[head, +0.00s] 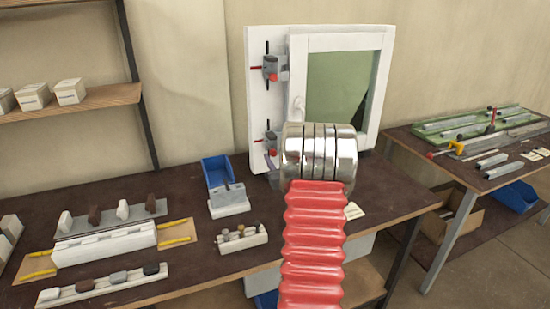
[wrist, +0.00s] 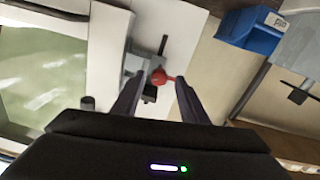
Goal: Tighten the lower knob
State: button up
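The white window frame (head: 252,100) stands upright at the back of the bench with two grey clamps on its left side. The lower clamp (head: 270,139) has a red lower knob (head: 272,153); the upper clamp (head: 270,64) has its own red knob (head: 273,77). In the wrist view the lower knob (wrist: 160,77) shows between the two dark fingertips of my gripper (wrist: 160,80). The fingers are apart, with a small gap visible beside the knob. I cannot tell whether either finger touches it. In the head view my arm hides most of the gripper.
A blue bin (head: 216,170) and a grey block (head: 229,200) stand left of the frame on the bench. A small holder with knobs (head: 240,240) lies in front. Trays of parts (head: 100,245) fill the left side. A second table (head: 480,150) stands at the right.

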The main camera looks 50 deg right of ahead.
jog(key=shift+w+d, duration=0.3)
jog(key=shift+w, duration=0.15)
jog(key=shift+c, duration=0.5)
jog(key=shift+a, duration=0.1)
grip_shut()
